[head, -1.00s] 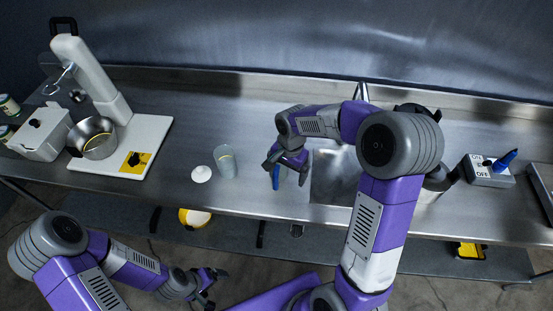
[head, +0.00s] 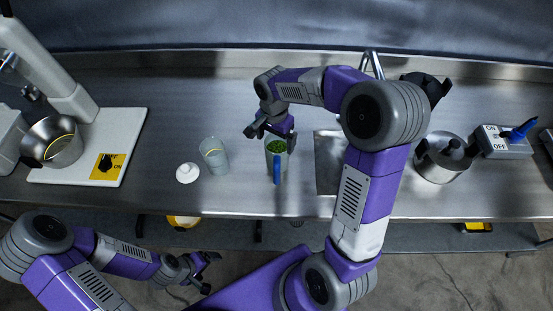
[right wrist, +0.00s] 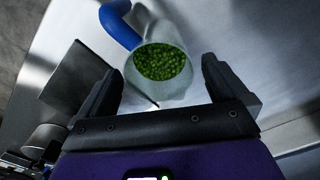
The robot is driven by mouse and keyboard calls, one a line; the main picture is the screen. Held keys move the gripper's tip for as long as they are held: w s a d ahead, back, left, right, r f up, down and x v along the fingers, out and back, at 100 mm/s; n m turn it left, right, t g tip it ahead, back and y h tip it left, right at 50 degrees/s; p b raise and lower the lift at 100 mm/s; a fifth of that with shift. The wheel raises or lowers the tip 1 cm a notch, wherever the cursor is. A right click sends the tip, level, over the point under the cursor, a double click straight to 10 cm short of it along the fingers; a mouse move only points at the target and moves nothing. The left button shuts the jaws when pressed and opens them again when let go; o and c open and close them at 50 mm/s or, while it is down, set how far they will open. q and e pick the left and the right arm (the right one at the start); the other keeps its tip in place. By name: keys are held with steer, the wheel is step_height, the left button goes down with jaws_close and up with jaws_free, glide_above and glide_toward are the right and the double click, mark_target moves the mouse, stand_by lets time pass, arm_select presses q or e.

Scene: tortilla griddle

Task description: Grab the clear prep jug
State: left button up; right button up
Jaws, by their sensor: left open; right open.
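A clear jug (head: 270,166) with a blue handle (head: 277,170) and green contents stands upright on the steel counter, left of the sink. In the right wrist view the jug (right wrist: 172,94) shows between and beyond the fingers, with its blue handle (right wrist: 118,25) at upper left. My right gripper (head: 270,136) is open above the jug's far side, its fingers spread around the rim's width; I cannot tell whether they touch it. My left gripper (head: 211,273) is open and empty, low in front of the counter.
A clear cup (head: 215,157) and a white lid-like disc (head: 187,173) stand left of the jug. A white press base (head: 130,135) with a steel pot (head: 52,142) is further left. The sink (head: 327,165), a lidded pot (head: 442,165) and a switch box (head: 502,142) are right.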

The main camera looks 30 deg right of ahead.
steer(key=f, duration=0.5)
steer(key=f+b, duration=0.1)
steer(key=f, duration=0.1)
steer(key=shift+s+f, duration=0.25)
